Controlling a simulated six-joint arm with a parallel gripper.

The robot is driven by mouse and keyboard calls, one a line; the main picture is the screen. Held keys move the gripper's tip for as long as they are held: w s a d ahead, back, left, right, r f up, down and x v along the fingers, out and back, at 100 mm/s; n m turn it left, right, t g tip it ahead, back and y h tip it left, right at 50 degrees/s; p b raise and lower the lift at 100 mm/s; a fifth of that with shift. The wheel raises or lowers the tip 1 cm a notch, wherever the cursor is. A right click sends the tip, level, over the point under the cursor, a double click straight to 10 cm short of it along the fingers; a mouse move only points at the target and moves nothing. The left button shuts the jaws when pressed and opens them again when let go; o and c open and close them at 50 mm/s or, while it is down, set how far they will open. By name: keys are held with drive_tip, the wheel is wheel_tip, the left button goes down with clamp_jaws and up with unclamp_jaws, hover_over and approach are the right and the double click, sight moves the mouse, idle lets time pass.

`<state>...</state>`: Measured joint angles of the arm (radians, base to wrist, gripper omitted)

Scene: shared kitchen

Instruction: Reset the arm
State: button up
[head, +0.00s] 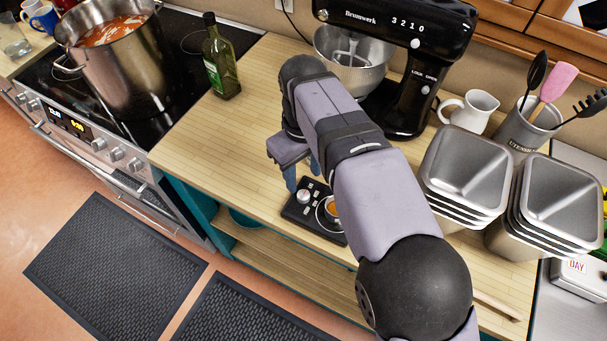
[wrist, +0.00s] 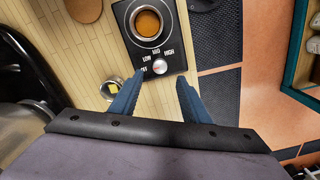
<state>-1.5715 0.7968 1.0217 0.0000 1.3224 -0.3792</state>
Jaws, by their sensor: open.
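My gripper (head: 302,178) is open, with two blue fingers pointing down over a small black burner unit (head: 292,211) on the wooden counter. In the wrist view the fingertips (wrist: 160,80) stand apart on either side of the burner's silver knob (wrist: 159,67), just short of it in the picture. I see nothing held between them. I cannot tell if a finger touches the knob. The knob sits beside the printed words LOW, MID and HIGH. A round metal vessel with orange contents (wrist: 147,24) sits on the unit; my arm partly covers it in the head view.
A black stand mixer (head: 405,90) is behind my arm. Stacked metal tins (head: 465,170), a white jug (head: 468,112) and a utensil crock (head: 520,130) stand right. A green bottle (head: 220,62) and stove pot (head: 120,65) are left. A small round metal object (wrist: 110,88) lies near the fingers.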

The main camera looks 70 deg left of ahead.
drive_tip(key=w+d+r+m+h+p, duration=0.2)
drive_tip(key=w+d+r+m, duration=0.1)
drive_tip(key=w+d, duration=0.5)
drive_tip(key=w+d+r+m+h+p, duration=0.1)
drive_tip(key=w+d+r+m+p, duration=0.2)
drive_tip(key=w+d, duration=0.55)
drive_tip(key=w+d+f+m+g+b, duration=0.1)
drive_tip(key=w+d+m, duration=0.2)
drive_tip(key=d, duration=0.3)
drive_tip(key=w+d+f+m+g+b, duration=0.1)
drive_tip(key=w+d+m+b, duration=0.1)
drive_tip(key=w+d, duration=0.35)
drive_tip(key=s+d+f+m+y, duration=0.1)
drive_tip(key=d+f+m, duration=0.2)
drive_tip(key=d, duration=0.5)
drive_tip(key=s+d+f+m+t+y+b, duration=0.1)
drive_tip(key=d+f+m, duration=0.2)
drive_tip(key=d, duration=0.6)
drive_tip(key=s+d+f+m+t+y+b, duration=0.1)
drive_tip(key=d+f+m, duration=0.1)
drive_tip(key=d+m, duration=0.3)
drive_tip(key=d, duration=0.4)
drive_tip(key=shift+f, duration=0.4)
